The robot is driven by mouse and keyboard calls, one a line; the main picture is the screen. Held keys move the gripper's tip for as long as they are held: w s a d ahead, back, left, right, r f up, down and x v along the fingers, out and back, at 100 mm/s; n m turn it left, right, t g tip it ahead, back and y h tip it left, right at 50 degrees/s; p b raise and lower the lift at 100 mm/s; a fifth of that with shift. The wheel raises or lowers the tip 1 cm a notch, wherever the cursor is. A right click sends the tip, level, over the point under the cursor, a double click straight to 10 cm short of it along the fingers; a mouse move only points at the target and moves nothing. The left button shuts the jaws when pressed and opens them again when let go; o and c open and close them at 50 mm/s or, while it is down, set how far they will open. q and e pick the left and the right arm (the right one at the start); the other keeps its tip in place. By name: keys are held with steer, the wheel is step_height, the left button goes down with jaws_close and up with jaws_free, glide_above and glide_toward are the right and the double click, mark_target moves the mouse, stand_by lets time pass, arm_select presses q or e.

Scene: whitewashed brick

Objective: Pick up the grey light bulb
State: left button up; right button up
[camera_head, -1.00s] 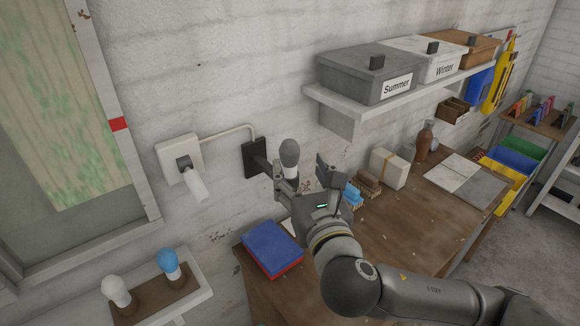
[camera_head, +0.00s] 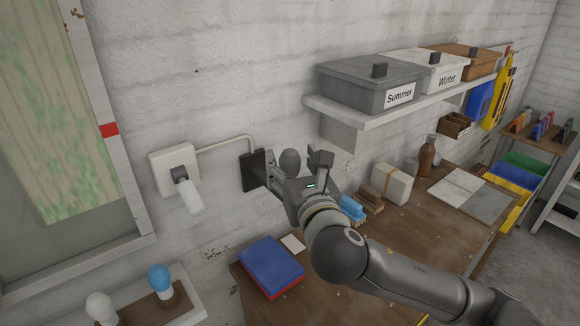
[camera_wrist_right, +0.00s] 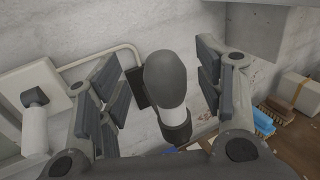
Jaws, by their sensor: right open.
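The grey light bulb (camera_head: 290,160) has a dark grey rounded head and stands out from the dark wall plate (camera_head: 252,170). In the right wrist view the bulb (camera_wrist_right: 166,78) shows its grey head, a white neck and a dark holder below. My right gripper (camera_head: 293,168) is open, with one finger on each side of the bulb. In the right wrist view its fingers (camera_wrist_right: 160,80) stand apart from the bulb, with gaps on both sides. My left gripper is not in view.
A white bulb (camera_head: 189,196) hangs from a wall socket (camera_head: 160,160) at left. A white bulb (camera_head: 101,306) and a blue bulb (camera_head: 159,277) stand on a lower-left ledge. The workbench (camera_head: 400,235) holds a blue book (camera_head: 270,262) and brushes (camera_head: 352,207). A shelf (camera_head: 400,118) with boxes is above right.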

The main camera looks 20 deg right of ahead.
steer(key=shift+w+d, duration=0.2)
steer(key=shift+w, duration=1)
steer(key=shift+w+p, duration=0.3)
steer(key=shift+w, duration=0.05)
steer(key=shift+w+f, duration=0.1)
steer(key=shift+w, duration=0.05)
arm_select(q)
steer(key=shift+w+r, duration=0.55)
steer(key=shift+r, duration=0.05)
arm_select(e)
steer(key=c, duration=1.1)
